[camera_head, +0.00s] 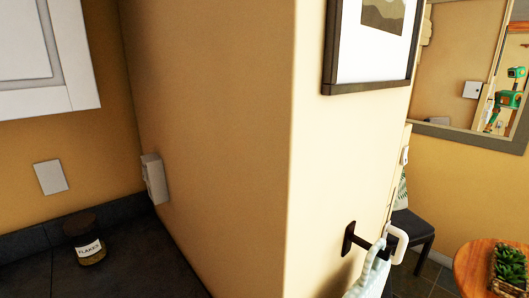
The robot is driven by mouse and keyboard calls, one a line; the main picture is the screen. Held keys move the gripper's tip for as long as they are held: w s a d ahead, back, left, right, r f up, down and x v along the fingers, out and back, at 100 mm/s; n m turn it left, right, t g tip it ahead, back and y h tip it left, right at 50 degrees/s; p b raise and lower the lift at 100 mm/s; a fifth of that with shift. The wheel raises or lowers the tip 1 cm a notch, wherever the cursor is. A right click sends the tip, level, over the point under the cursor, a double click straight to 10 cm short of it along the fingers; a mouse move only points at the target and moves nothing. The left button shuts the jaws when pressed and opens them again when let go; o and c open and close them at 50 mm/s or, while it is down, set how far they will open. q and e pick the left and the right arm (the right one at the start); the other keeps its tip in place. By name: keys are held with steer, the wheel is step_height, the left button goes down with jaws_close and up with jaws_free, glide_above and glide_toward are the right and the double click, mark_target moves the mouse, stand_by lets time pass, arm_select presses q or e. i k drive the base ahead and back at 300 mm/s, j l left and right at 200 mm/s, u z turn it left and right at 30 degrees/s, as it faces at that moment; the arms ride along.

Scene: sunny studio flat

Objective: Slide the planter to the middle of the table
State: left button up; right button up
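The planter (509,265), a basket-like box with green leafy plants, stands on a round wooden table (472,266) at the lower right edge of the head view. The picture's edges cut off the table's right and near parts, so I cannot tell how far the planter is from the table's middle. Neither of my grippers shows directly in this view.
A wall corner (292,150) stands between the dark counter (140,260) with a jar (84,240) and the table area. A hook (365,242) with a hanging cloth (370,282) sticks out from the wall.

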mark_target(508, 277)
steer(key=z, duration=1.8)
steer(key=i+l+z, duration=0.15)
steer(key=i+l, duration=0.15)
steer(key=i+l+z, duration=0.15)
steer(key=i, duration=0.3)
steer(key=l, duration=0.1)
